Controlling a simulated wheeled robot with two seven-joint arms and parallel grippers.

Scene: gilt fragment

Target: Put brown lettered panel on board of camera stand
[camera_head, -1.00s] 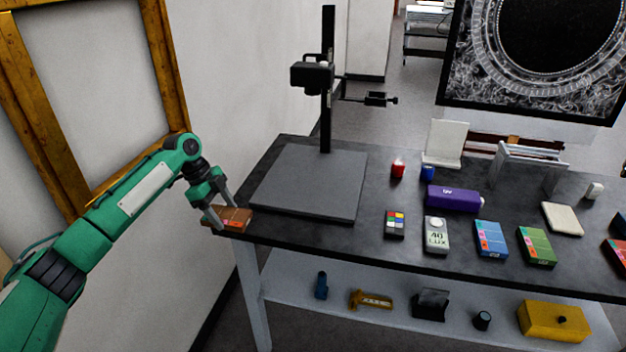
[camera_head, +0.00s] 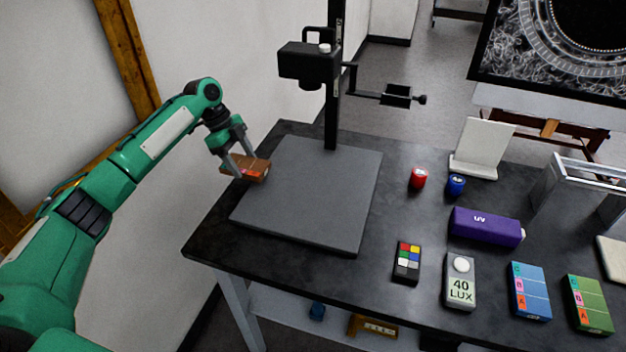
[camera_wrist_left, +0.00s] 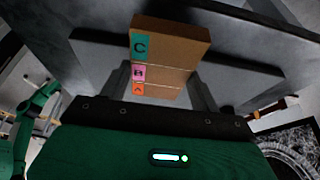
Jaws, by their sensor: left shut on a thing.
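The brown lettered panel (camera_head: 250,168) is held in my left gripper (camera_head: 243,168), above the left edge of the camera stand's board. In the left wrist view the panel (camera_wrist_left: 172,58) shows C, B and A on teal, pink and orange patches, with the gripper's fingers on either side of it. The grey board (camera_head: 310,195) of the camera stand lies flat on the dark table, bare on top. The stand's black column (camera_head: 333,110) rises at its back edge and carries a camera (camera_head: 308,64). My right gripper is not in view.
On the table (camera_head: 400,305), right of the board, are a colour chart (camera_head: 407,263), a lux meter (camera_head: 460,282), a blue lettered panel (camera_head: 530,290), a green one (camera_head: 588,303), a purple UV box (camera_head: 485,227), and red (camera_head: 418,179) and blue (camera_head: 456,184) small items.

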